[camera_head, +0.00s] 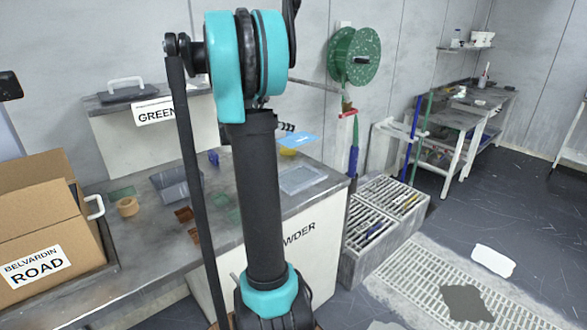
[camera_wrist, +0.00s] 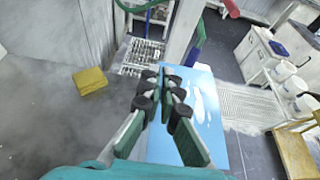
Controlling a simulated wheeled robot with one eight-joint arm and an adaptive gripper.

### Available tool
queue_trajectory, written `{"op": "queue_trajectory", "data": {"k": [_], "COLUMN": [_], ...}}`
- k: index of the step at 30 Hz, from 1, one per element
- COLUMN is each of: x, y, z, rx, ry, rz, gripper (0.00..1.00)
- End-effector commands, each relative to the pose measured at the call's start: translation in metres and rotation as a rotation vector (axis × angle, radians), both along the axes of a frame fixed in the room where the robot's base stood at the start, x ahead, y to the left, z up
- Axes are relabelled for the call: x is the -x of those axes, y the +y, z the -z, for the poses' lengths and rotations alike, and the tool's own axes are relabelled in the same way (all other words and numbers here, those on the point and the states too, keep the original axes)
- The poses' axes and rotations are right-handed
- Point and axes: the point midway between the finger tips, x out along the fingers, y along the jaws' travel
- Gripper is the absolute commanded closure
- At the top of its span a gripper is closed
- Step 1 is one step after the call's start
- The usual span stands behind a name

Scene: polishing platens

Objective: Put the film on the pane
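The film looks to be the blue sheet with pale patches (camera_wrist: 205,105) in the wrist view. My gripper (camera_wrist: 164,84) has its fingers close together on this sheet near its edge. In the head view part of the blue sheet (camera_head: 299,140) shows above the bench, behind my arm, which hides most of my gripper. A pale, see-through rectangular plate (camera_head: 302,179), perhaps the pane, lies flat at the right end of the bench, apart from the sheet. A bluish clear tray-like piece (camera_head: 172,184) lies left of my arm; I cannot tell which is the pane.
A yellow block (camera_wrist: 90,80) lies on the bench. A slotted crate (camera_head: 352,262) stands right of the bench; a green reel (camera_head: 354,55) hangs behind.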

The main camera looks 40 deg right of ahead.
Motion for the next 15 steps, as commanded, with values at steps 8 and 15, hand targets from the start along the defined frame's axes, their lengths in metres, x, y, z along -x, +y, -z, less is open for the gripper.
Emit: {"op": "queue_trajectory", "data": {"k": [8, 15], "x": [0.000, -0.001], "y": [0.000, 0.000], "z": [0.069, 0.109], "rx": [0.000, 0.000], "ry": [0.000, 0.000], "rz": [0.000, 0.000], "gripper": [1.00, 1.00]}}
